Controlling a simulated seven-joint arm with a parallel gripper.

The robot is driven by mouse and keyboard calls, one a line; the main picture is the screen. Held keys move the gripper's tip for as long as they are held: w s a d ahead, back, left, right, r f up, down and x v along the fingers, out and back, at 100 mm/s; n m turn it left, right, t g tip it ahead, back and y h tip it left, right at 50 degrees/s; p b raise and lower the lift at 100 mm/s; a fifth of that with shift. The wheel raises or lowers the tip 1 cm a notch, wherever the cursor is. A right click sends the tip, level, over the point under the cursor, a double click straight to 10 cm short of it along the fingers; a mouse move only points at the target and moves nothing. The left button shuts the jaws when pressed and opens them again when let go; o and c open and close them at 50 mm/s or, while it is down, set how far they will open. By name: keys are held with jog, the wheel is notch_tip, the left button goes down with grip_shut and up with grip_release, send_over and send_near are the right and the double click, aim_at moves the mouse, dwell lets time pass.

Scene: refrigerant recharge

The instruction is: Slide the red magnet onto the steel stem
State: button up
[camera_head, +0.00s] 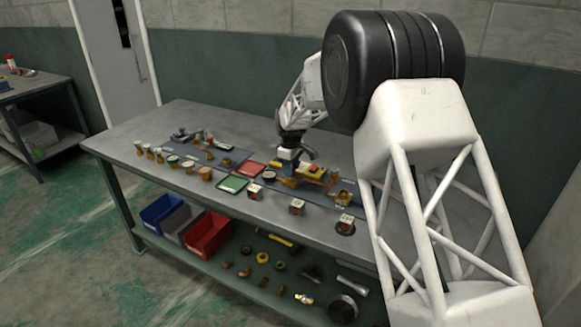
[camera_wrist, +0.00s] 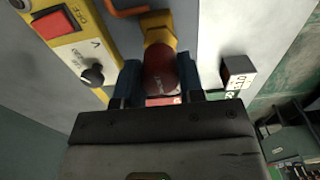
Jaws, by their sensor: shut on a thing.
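The red magnet (camera_wrist: 162,72) is a short dark-red cylinder between the blue fingers of my gripper (camera_wrist: 160,84) in the wrist view. My gripper is shut on it. A brass hex fitting (camera_wrist: 158,30) lies directly beyond the magnet's far end, in line with it. I cannot tell whether the two touch. The steel stem is not visible; the magnet or gripper may hide it. In the head view my gripper (camera_head: 289,158) is low over the bench beside the yellow and brass assembly, and the magnet is too small to make out.
A yellow panel (camera_wrist: 72,42) with a red switch and black knob is close on the left in the wrist view. A small dark-and-white cube (camera_wrist: 238,72) stands at right. The bench (camera_head: 165,118) carries several brass fittings, with red and green trays (camera_head: 232,184) near the middle.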

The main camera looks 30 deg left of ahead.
jog(key=shift+f, duration=1)
jog(key=o, duration=1.3)
jog(key=shift+r, duration=0.1)
jog(key=shift+r, duration=3.4)
